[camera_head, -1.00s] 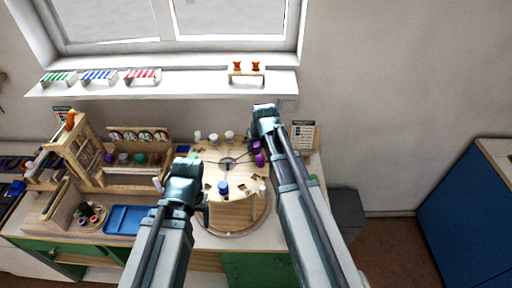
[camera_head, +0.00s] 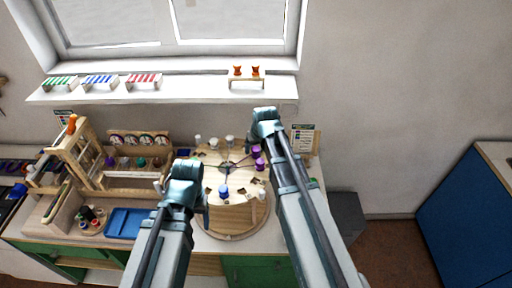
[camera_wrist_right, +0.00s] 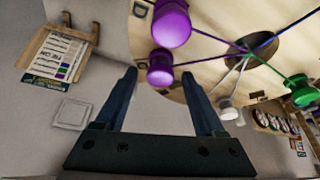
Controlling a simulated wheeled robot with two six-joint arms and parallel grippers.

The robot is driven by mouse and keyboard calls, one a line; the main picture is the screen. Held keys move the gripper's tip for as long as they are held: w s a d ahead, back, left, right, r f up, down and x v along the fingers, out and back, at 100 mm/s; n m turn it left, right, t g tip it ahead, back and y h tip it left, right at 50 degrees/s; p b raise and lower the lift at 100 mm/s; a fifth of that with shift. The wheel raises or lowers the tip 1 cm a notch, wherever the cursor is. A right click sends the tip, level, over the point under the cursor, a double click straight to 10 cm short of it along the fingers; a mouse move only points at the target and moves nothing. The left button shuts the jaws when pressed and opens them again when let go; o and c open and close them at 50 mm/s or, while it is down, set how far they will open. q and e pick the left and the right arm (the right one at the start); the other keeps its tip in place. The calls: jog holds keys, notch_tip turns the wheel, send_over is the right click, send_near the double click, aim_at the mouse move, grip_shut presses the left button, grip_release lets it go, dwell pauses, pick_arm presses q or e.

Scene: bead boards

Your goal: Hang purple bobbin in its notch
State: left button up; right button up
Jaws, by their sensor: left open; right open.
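Two purple bobbins (camera_head: 256,151) (camera_head: 260,165) are at the right side of a round wooden board, with threads running to its hub (camera_head: 228,167). In the right wrist view, one purple bobbin (camera_wrist_right: 160,68) appears between the fingertips of my right gripper (camera_wrist_right: 159,77); contact cannot be told. The other purple bobbin (camera_wrist_right: 171,25) is larger in that view, above the first. The right gripper (camera_head: 264,113) is open, behind the bobbins in the head view. My left gripper (camera_head: 185,168) is open at the board's left side; its fingertips are hard to see. The notches are too small to make out.
A blue bobbin (camera_head: 224,191) sits at the board's front, and white bobbins (camera_head: 229,141) at its back. A green bobbin (camera_wrist_right: 300,90) shows in the wrist view. A blue tray (camera_head: 125,222) and a wooden rack (camera_head: 140,181) stand left. A printed card (camera_wrist_right: 62,58) stands nearby.

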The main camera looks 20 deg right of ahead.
jog(key=p+v, duration=0.9)
jog(key=v, duration=0.2)
jog(key=s+a+n+g, duration=0.1)
jog(key=s+a+g, duration=0.1)
jog(key=s+a, duration=0.4)
jog(key=s+a+f+n+g+h, duration=0.1)
jog(key=s+a+n+g, duration=0.1)
jog(key=s+a, duration=0.5)
jog(key=s, duration=0.6)
jog(key=shift+s+a+f+g, duration=0.25)
jog(key=shift+s+f+g, duration=0.05)
jog(key=shift+f+g, duration=0.1)
notch_tip(320, 180, down, 19)
jog(key=b, duration=1.9)
